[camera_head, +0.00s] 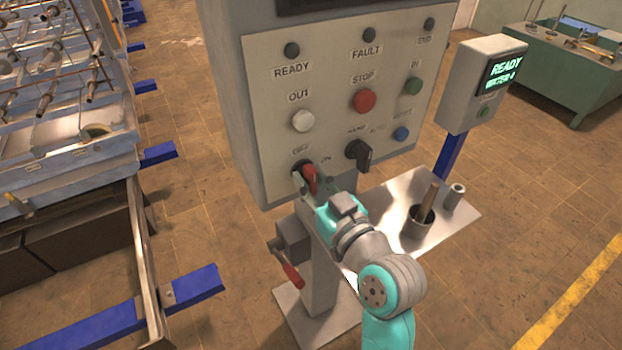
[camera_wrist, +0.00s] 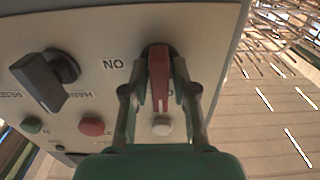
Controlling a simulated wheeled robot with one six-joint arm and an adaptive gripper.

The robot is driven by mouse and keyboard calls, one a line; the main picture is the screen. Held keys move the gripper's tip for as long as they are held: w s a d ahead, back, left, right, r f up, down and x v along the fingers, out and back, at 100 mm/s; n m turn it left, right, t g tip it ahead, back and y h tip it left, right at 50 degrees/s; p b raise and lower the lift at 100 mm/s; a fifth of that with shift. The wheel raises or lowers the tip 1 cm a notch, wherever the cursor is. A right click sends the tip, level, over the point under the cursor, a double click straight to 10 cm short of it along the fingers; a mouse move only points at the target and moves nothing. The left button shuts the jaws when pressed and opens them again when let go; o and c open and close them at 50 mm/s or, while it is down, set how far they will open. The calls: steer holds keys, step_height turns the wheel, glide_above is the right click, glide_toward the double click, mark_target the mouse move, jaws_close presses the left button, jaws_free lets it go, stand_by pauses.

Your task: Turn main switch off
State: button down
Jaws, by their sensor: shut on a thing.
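The main switch (camera_head: 310,177) is a red rotary handle at the lower left of the grey control panel (camera_head: 240,90). It sits between the OFF label and the ON label, with OFF partly hidden. My gripper (camera_head: 313,184) is at the switch with a finger on each side of its handle. In the wrist view, which shows the panel upside down, the red handle (camera_wrist: 158,72) stands about upright between the fingers of my gripper (camera_wrist: 159,92). The fingers are shut on it. A pale mark shows near the handle's lower end there.
A black selector knob (camera_head: 358,154) is just right of the switch; the white OUT button (camera_head: 303,121) is above it. Below are a red-handled lever (camera_head: 290,274) and a metal shelf (camera_head: 455,212) with a cup. A small READY display box (camera_head: 482,82) stands at right.

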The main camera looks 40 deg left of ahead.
stand_by(0.4)
steer(key=c, duration=1.1)
jaws_free()
steer(key=shift+d, duration=0.1)
steer(key=v, duration=1.1)
steer(key=shift+s+d+f, duration=0.1)
steer(key=shift+s+d, duration=0.1)
steer(key=shift+d, duration=0.15)
